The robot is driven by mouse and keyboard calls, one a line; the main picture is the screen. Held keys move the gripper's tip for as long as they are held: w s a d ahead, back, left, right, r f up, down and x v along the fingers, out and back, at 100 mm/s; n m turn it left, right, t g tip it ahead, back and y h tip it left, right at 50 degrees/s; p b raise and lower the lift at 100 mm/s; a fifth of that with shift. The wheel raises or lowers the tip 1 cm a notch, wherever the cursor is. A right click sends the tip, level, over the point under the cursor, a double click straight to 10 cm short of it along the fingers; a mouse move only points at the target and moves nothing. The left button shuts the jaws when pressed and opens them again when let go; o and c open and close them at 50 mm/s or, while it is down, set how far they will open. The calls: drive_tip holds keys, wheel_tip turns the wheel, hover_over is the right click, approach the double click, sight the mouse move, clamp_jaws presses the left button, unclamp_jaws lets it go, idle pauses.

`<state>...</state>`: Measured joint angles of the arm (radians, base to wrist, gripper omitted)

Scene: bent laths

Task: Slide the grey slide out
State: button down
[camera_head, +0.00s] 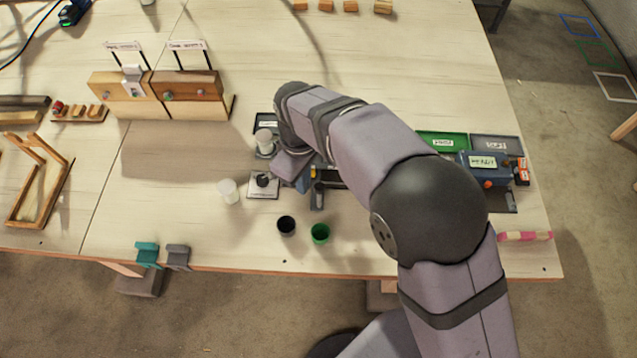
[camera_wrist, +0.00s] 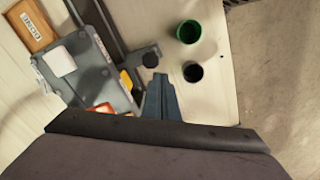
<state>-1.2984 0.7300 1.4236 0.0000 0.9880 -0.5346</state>
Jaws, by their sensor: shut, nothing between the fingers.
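A dark grey bar with a dark round knob, which looks like the grey slide (camera_wrist: 138,57), sticks out beside a grey box (camera_wrist: 92,75) in the wrist view. In the head view its grey end (camera_head: 318,200) shows just right of my gripper, above the green cup. My gripper (camera_wrist: 160,80) is shut and empty. In the wrist view its tips lie just below the knob; I cannot tell if they touch it. In the head view my arm hides most of the box and the slide's inner part.
A black cup (camera_head: 286,226) and a green cup (camera_head: 320,233) stand near the front edge. A white cup (camera_head: 228,190) and a plate with a black knob (camera_head: 263,184) stand left of my gripper. Trays and a blue box (camera_head: 485,172) lie right.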

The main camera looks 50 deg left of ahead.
drive_tip(key=shift+w+d, duration=0.1)
drive_tip(key=shift+d, duration=0.05)
drive_tip(key=w+d, duration=1.1)
drive_tip(key=shift+w+d, duration=0.35)
drive_tip(key=shift+w, duration=0.05)
idle(4.0)
drive_tip(key=shift+s+a, duration=0.45)
idle(0.3)
wheel_tip(320, 180, up, 6)
drive_tip(key=p, duration=0.5)
idle(0.3)
idle(0.4)
